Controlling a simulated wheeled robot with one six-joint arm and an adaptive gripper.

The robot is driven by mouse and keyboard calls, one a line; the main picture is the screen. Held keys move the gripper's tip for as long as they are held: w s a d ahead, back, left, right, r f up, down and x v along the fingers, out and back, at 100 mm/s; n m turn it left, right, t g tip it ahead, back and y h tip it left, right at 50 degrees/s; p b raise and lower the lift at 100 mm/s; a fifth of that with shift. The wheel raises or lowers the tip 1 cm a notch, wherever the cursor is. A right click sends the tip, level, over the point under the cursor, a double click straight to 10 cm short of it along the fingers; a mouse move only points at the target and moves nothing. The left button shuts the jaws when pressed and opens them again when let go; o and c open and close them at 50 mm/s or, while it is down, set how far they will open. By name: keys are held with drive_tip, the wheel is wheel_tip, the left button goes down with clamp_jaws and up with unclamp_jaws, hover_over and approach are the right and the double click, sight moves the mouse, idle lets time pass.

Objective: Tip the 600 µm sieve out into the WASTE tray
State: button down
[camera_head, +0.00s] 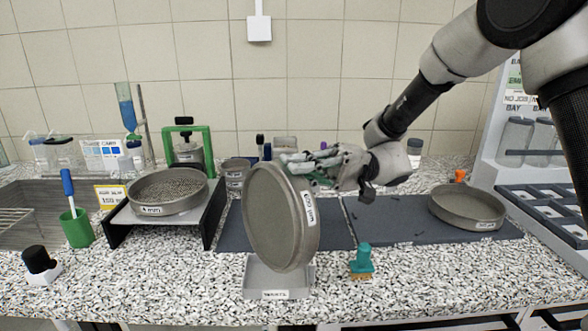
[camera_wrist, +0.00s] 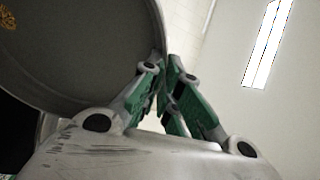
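My gripper (camera_head: 308,166) is shut on the rim of a round metal sieve (camera_head: 268,217) and holds it steeply tilted, almost on edge. The sieve has a white label (camera_head: 309,208) on its side, too small to read surely. The sieve is over a grey tray (camera_head: 278,282) at the front of the bench, whose label looks like WASTE. Most of the tray is hidden behind the sieve. In the wrist view the sieve (camera_wrist: 85,50) fills the upper left, with its rim between the green-padded fingers (camera_wrist: 165,85).
A sieve full of grey grains (camera_head: 168,190) stands on a black-sided stand at left. Another sieve (camera_head: 467,206) lies on the dark mat (camera_head: 390,225) at right. A teal brush (camera_head: 361,262) stands right of the tray. A green cup (camera_head: 77,229) stands far left.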

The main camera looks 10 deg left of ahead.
drive_tip(key=shift+w+d+f+g+y, duration=0.1)
drive_tip(key=shift+w+d+g+y, duration=0.2)
drive_tip(key=shift+w+d, duration=0.2)
drive_tip(key=shift+w+d+f+y, duration=0.1)
drive_tip(key=shift+w+d+y, duration=0.2)
drive_tip(key=shift+w+y, duration=0.1)
idle(3.4)
drive_tip(key=t+h, duration=0.1)
drive_tip(key=r+t+h, duration=0.1)
drive_tip(key=h, duration=0.1)
drive_tip(key=shift+r+n, duration=0.2)
drive_tip(key=shift+n, duration=0.1)
wheel_tip(320, 180, up, 4)
drive_tip(key=n+t+h, duration=0.1)
drive_tip(key=t+h, duration=1.1)
drive_tip(key=shift+f, duration=0.2)
